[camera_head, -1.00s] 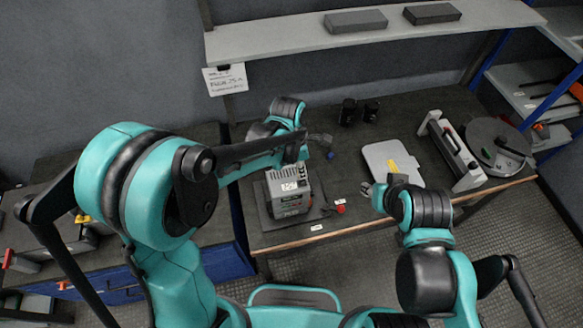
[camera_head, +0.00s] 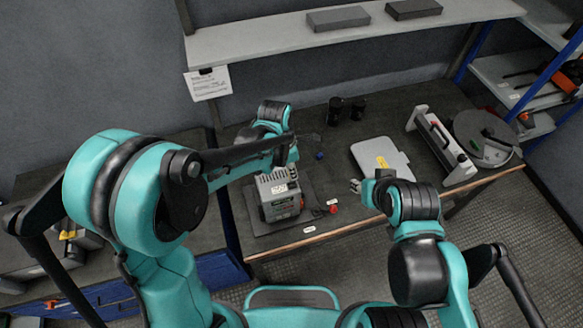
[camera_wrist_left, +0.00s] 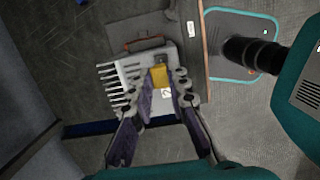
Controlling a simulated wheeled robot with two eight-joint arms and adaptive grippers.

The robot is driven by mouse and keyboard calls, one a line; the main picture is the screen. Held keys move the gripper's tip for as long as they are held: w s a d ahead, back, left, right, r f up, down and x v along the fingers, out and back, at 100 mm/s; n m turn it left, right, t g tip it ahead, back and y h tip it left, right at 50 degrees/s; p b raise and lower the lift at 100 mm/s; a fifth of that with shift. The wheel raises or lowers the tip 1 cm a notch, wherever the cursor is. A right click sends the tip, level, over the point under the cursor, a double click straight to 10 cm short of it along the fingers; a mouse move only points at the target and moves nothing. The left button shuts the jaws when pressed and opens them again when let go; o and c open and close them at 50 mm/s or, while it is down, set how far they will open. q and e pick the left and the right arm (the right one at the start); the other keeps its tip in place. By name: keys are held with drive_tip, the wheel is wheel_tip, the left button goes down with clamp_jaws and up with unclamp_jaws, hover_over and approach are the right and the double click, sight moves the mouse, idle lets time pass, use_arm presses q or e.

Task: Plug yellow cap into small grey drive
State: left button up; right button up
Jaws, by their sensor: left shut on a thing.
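The small grey drive (camera_head: 280,197) stands on a dark mat on the workbench, with pale fins and a label on top. It also shows in the left wrist view (camera_wrist_left: 132,72). My left gripper (camera_wrist_left: 164,78) is shut on the yellow cap (camera_wrist_left: 161,76). In that view the cap appears over the drive's face; I cannot tell whether they touch. In the head view my left gripper (camera_head: 306,138) is behind and above the drive, and the cap is hidden there. My right gripper (camera_head: 357,186) is near the bench's front edge; its jaw opening is unclear.
A small red part (camera_head: 333,209) lies right of the drive, and a small blue part (camera_head: 320,155) lies behind it. A grey flat case (camera_head: 368,158), two black cups (camera_head: 335,108) and a round grey device (camera_head: 485,135) are on the bench. A shelf (camera_head: 260,43) hangs above.

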use_arm(q)
drive_tip(key=shift+f+b, duration=1)
drive_tip(key=shift+f, duration=0.75)
drive_tip(key=shift+b, duration=0.3)
idle(0.8)
drive_tip(key=shift+f+b, duration=0.55)
drive_tip(key=o, duration=0.9)
drive_tip(key=shift+c, duration=0.2)
wheel_tip(320, 180, up, 12)
drive_tip(key=a, duration=0.1)
drive_tip(key=shift+s+a, duration=0.3)
drive_tip(key=shift+a, duration=0.05)
